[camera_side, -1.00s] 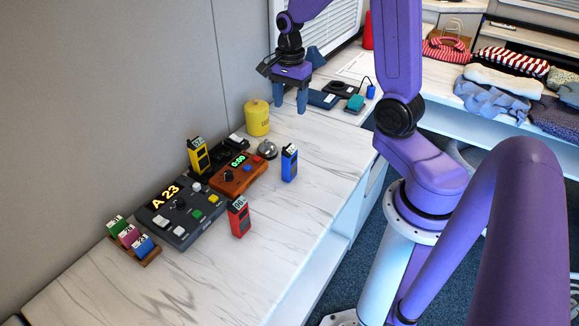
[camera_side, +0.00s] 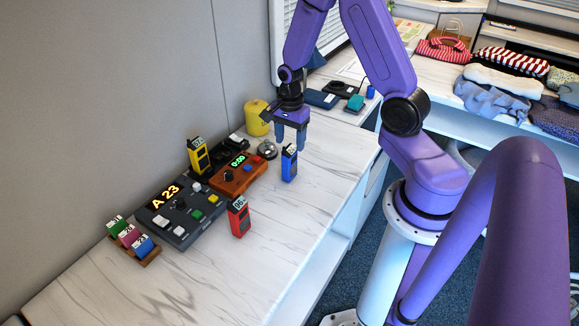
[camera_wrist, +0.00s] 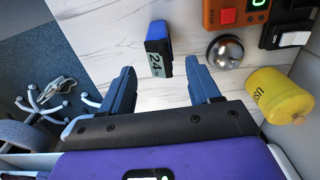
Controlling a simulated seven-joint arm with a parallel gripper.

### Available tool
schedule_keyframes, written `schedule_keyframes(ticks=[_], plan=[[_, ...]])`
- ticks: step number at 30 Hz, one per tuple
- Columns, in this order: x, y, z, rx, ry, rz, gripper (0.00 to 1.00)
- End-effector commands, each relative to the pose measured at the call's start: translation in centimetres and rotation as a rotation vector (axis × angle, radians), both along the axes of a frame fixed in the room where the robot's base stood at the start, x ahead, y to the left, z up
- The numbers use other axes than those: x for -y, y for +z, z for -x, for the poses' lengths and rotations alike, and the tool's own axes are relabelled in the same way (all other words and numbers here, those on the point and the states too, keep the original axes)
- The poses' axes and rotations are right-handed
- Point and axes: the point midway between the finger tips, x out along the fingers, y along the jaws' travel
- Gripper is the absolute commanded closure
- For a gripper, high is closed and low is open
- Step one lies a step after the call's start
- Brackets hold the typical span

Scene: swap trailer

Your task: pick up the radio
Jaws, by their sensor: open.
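Three handheld radios stand on the marble counter in the side view: a blue one (camera_side: 289,163), a red one (camera_side: 239,217) and a yellow one (camera_side: 198,155). The task does not say which radio is meant. My gripper (camera_side: 291,143) is open and empty, just above and behind the blue radio. In the wrist view the blue radio (camera_wrist: 157,48) shows the number 24 and lies ahead of my open fingers (camera_wrist: 162,88), between their lines and apart from both.
A silver bell (camera_side: 266,150) and a yellow canister (camera_side: 256,118) stand close to the gripper. An orange timer box (camera_side: 238,176), a dark console reading A 23 (camera_side: 178,214) and a small rack of coloured tags (camera_side: 133,240) sit leftward. The counter's front is clear.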

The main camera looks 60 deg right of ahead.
Motion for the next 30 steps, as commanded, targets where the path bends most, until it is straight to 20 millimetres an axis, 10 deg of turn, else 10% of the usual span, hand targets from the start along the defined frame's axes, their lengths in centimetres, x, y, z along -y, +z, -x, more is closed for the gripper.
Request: schedule_keyframes(ticks=[25, 30], plan=[[-0.1, -5.2, 0.0, 0.000, 0.000, 0.000, 0.38], [-0.1, -5.2, 0.0, 0.000, 0.000, 0.000, 0.87]])
